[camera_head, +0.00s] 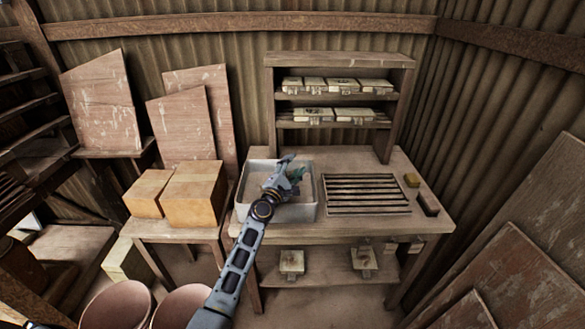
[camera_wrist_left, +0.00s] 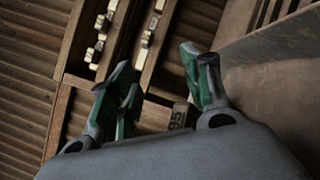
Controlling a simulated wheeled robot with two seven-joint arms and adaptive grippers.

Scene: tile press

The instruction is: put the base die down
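My left gripper (camera_head: 289,174) is over the grey tray (camera_head: 313,213) on the table in the head view. In the left wrist view its green fingers (camera_wrist_left: 160,78) stand apart, and I see nothing clamped between them. A small grey block with dark marks (camera_wrist_left: 180,116) shows in the gap, beyond the fingers; I cannot tell what it is. Two pale blocks with handles, one at left (camera_head: 291,263) and one at right (camera_head: 363,261), sit on the table's lower shelf. I cannot tell which piece is the base die. My right gripper is not in view.
A slatted rack (camera_head: 367,194) lies right of the tray. A shelf unit (camera_head: 340,60) holding several pale dies stands behind. Cardboard-coloured boxes (camera_head: 196,198) stand at left.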

